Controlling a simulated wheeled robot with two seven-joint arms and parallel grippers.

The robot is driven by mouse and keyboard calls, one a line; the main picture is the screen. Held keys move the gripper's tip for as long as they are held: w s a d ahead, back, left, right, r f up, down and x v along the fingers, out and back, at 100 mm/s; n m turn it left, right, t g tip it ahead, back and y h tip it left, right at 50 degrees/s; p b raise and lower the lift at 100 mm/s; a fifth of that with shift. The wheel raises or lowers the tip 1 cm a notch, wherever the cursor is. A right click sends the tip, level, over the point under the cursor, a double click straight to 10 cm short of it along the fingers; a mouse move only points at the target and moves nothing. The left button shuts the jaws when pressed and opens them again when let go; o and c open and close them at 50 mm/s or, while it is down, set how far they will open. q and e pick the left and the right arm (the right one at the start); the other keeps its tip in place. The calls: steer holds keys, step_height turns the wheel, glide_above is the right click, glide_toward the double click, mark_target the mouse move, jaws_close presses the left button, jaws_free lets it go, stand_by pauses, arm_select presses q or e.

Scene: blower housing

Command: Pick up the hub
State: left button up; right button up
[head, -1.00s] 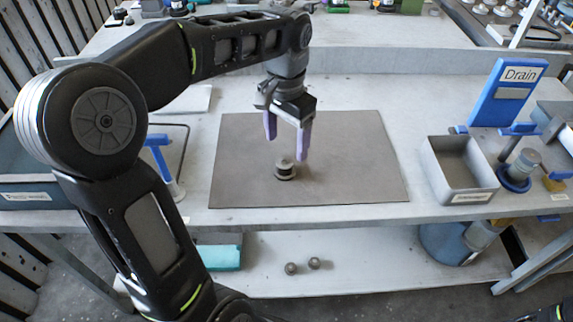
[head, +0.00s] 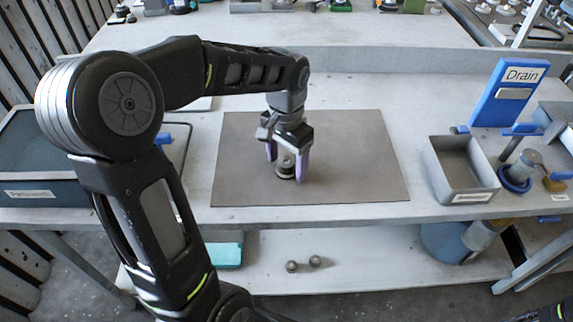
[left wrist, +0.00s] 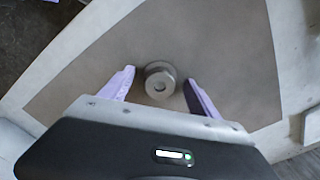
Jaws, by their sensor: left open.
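The hub (head: 285,168) is a small grey metal piece with a round flange. It stands on the brown mat (head: 350,165) on the workbench. In the left wrist view the hub (left wrist: 160,80) shows from above, with a round hole in its top face. My left gripper (head: 286,172) is open and points down over the hub. Its two purple fingers stand on either side of it, and in the left wrist view (left wrist: 160,92) gaps show between the hub and both fingers. My right gripper is not in view.
A grey bin (head: 455,180) and a blue Drain sign (head: 508,92) stand at the right. A dark labelled bin (head: 40,165) stands at the left. Two small round parts (head: 303,265) lie on the lower shelf. The mat around the hub is clear.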

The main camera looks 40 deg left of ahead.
mark_target(286, 162)
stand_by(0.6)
arm_select(q)
jaws_close()
stand_by(0.6)
step_height(286, 162, up, 10)
stand_by(0.5)
stand_by(0.8)
